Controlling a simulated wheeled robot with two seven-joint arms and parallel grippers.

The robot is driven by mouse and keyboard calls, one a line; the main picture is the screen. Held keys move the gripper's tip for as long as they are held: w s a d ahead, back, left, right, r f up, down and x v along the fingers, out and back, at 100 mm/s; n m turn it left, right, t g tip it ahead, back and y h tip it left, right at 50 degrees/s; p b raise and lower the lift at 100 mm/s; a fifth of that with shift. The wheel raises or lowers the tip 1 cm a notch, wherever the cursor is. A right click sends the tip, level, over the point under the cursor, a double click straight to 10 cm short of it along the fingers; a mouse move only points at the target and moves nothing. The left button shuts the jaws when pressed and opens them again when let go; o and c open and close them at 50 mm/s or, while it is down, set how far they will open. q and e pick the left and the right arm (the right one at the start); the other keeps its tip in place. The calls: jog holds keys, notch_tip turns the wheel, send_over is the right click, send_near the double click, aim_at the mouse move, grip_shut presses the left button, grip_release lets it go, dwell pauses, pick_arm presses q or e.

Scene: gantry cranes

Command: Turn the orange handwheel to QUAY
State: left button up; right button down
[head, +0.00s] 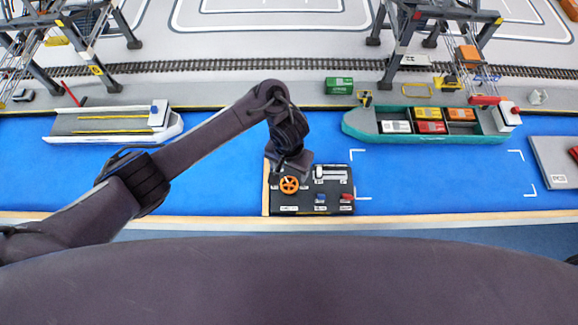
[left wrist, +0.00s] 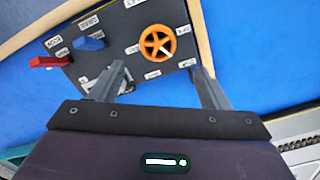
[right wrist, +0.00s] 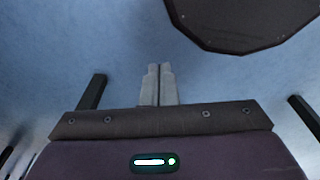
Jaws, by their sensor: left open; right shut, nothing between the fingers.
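The orange handwheel (head: 289,185) is mounted on the left part of a black control panel (head: 300,208) near the front edge of the blue water. In the left wrist view the handwheel (left wrist: 158,42) shows its spokes and a white pointer mark, with small labels around it that are too small to read. My left gripper (left wrist: 165,72) is open, its two fingers pointing toward the panel on either side of the wheel, apart from it. In the head view my left wrist hangs just behind the wheel. My right gripper (right wrist: 158,68) is shut and empty, seen only in its wrist view.
The panel also has a blue switch (left wrist: 88,44), a red lever (left wrist: 48,62) and a white slider (head: 330,173). A teal ship (head: 425,136) with containers floats to the right behind it, a grey barge (head: 110,125) to the left. Gantry cranes stand at the back.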

aim_at(289, 184)
pick_arm(q)
jog(key=f+b, duration=0.1)
jog(key=f, duration=0.1)
jog(key=s+f+b, duration=0.1)
jog(key=f+b, duration=0.1)
jog(key=shift+s+f, duration=0.15)
jog(key=shift+f, duration=0.25)
jog(key=shift+w+f+b, duration=0.25)
jog(key=shift+f+b, duration=0.1)
jog(key=shift+f, duration=0.95)
jog(key=c, duration=1)
pick_arm(e)
jog(key=s+f, duration=0.1)
jog(key=f, duration=0.1)
jog(key=s+f, duration=0.2)
jog(key=shift+d+f, duration=0.1)
jog(key=shift+d, duration=0.1)
